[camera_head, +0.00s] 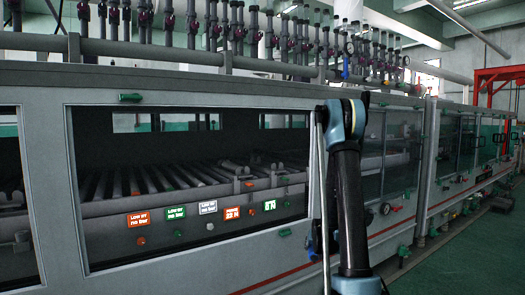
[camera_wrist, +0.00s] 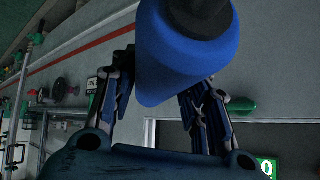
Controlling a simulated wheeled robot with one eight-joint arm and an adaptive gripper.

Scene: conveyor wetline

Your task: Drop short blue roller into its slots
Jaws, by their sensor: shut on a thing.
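A blue roller (camera_wrist: 185,60) with a black end fills the top middle of the wrist view, seen end-on and close. My gripper (camera_wrist: 160,84) has its two dark fingers on either side of it and is shut on it. In the head view my dark arm stands in front of the machine, right of its open window, and the fingers cannot be made out clearly. A long thin pale rod (camera_head: 323,200) runs down beside the arm. Inside the window lies a bed of parallel rollers (camera_head: 150,180). The roller's slots are too small to tell apart.
The grey machine's frame (camera_head: 190,95) surrounds the window opening and has a lower sill. Small lit signs (camera_head: 139,219) sit on a rail inside. A green handle (camera_head: 130,97) is above the window, and closed panes (camera_head: 385,160) continue to the right. Free floor (camera_head: 460,265) lies at lower right.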

